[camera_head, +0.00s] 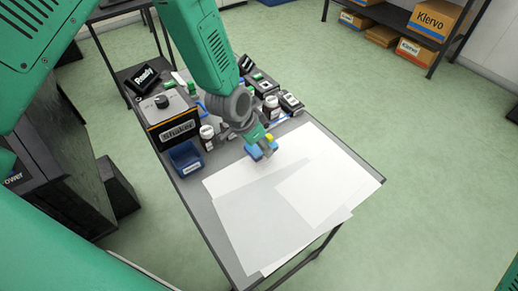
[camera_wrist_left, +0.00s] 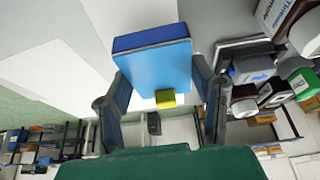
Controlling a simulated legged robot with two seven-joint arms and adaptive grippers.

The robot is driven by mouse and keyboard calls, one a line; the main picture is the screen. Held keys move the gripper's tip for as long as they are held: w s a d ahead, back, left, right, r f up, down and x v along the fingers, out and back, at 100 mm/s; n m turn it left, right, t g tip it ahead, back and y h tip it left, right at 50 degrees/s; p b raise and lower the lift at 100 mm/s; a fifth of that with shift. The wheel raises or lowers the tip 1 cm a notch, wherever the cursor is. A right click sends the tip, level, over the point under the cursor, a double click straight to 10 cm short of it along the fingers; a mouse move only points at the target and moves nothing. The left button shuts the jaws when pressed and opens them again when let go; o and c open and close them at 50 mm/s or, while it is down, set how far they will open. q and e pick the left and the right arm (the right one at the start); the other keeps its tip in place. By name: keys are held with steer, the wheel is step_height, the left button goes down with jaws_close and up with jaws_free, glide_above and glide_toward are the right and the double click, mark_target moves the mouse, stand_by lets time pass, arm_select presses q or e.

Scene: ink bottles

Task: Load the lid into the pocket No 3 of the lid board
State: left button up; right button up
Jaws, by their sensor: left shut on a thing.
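My left gripper (camera_head: 262,149) is over the table, low above the white sheets at their far edge. In the left wrist view its two fingers stand at either side of a blue block (camera_wrist_left: 155,68) with a darker blue edge, and the gripper is shut on it. A small yellow piece (camera_wrist_left: 165,99) shows at the block's near edge. I cannot tell whether this block is the lid or another part. I cannot make out the lid board or its numbered pockets among the crowded items behind the gripper. My right gripper is not in view.
White sheets (camera_head: 249,221) cover the table's near part, which is otherwise clear. A shaker (camera_head: 174,117), a blue bin (camera_head: 186,158), a brown bottle (camera_head: 207,138), another bottle (camera_head: 271,107) and a black "Ready" box (camera_head: 144,79) crowd the far part. Shelves with boxes stand behind.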

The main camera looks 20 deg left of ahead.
mark_target(261, 153)
arm_select(q)
step_height(261, 153, down, 3)
steer(key=shift+s+r, duration=0.1)
steer(key=shift+d+f, duration=0.1)
steer(key=shift+f, duration=0.3)
steer(key=o, duration=1.1)
steer(key=shift+f, duration=0.1)
